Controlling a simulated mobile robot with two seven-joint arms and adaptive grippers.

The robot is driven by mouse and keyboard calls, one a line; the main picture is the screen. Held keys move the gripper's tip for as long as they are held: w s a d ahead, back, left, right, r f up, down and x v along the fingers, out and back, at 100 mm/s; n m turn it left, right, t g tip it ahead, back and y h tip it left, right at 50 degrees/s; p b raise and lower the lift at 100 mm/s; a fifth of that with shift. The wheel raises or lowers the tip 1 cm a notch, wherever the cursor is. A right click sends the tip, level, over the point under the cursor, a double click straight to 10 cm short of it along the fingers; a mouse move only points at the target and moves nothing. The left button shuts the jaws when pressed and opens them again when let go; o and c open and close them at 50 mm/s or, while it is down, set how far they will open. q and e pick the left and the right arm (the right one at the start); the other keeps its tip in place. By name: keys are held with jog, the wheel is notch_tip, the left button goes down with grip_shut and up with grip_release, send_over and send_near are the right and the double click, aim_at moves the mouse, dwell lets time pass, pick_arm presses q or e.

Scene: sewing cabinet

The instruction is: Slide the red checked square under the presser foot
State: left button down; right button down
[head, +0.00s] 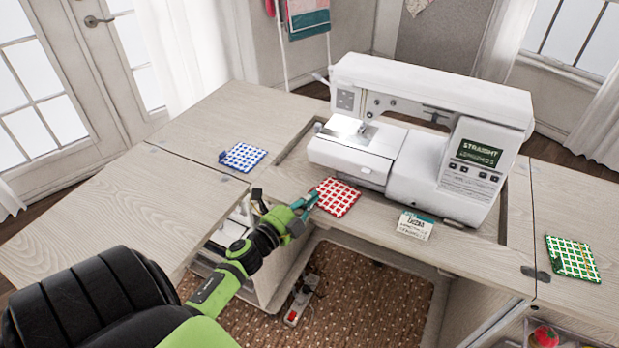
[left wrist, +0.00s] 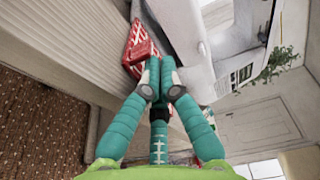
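The red checked square (head: 338,198) lies on the cabinet top in front of the white sewing machine (head: 400,172). The presser foot is too small to make out under the left end of the machine's head. My left gripper (head: 308,201) is at the square's left edge. In the left wrist view the green fingertips (left wrist: 160,65) are close together at the edge of the red checked square (left wrist: 137,42), and they look shut on it. My right gripper is in neither view.
A blue checked square (head: 242,157) lies at the left and a green checked square (head: 573,259) at the right. An open knee space with a brown rug (head: 365,295) lies below the front edge.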

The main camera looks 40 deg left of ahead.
pick_arm(q)
jog(key=shift+w+a, duration=0.8)
jog(key=shift+a, duration=0.05)
jog(key=shift+s+d, duration=0.1)
jog(key=shift+d, duration=0.05)
